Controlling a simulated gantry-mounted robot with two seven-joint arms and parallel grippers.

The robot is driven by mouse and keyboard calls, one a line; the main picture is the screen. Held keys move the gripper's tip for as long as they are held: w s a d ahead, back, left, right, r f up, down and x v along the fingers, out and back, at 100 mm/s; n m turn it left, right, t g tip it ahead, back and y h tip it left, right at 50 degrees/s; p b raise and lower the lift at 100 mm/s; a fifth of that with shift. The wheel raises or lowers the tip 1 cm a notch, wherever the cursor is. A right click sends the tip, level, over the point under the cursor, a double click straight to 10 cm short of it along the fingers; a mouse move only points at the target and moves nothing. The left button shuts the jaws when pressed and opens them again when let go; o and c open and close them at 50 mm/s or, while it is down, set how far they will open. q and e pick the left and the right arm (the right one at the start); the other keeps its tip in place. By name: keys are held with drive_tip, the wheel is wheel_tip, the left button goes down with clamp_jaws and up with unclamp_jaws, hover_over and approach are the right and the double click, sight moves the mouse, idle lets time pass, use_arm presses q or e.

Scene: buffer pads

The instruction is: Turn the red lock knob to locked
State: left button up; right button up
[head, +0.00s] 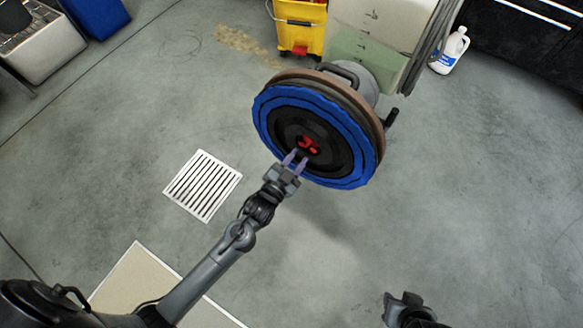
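The red lock knob (308,146) sits at the middle of the black hub of a round blue-rimmed pad (268,117) on a tilted floor machine. My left gripper (296,160) reaches up from the lower left, its two purple-grey fingertips apart just below the knob and overlapping the hub in the picture. The fingers look open and empty; I cannot tell whether they touch the hub. The knob's turned position is too small to read. My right gripper (395,300) shows only partly at the bottom edge, dark and far from the pad; its fingers cannot be made out.
A yellow mop bucket (299,28) and a white-green tank (375,30) stand behind the pad. A white jug (452,50) is at the upper right. A floor drain grate (203,185) lies left of my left arm. The floor at right is clear.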

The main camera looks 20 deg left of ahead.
sight(308, 144)
use_arm(q)
drive_tip(key=shift+w+d+f+b, duration=0.1)
drive_tip(key=shift+w+b, duration=0.2)
drive_tip(key=shift+w, duration=0.2)
drive_tip(key=shift+w+d+f+b, duration=0.1)
drive_tip(key=shift+w+b, duration=0.2)
drive_tip(key=shift+w, duration=0.15)
drive_tip(key=shift+w+r, duration=0.1)
drive_tip(key=shift+w, duration=0.3)
drive_tip(key=shift+w+d, duration=0.15)
drive_tip(key=shift+w, duration=1.3)
drive_tip(key=shift+p, duration=0.45)
clamp_jaws()
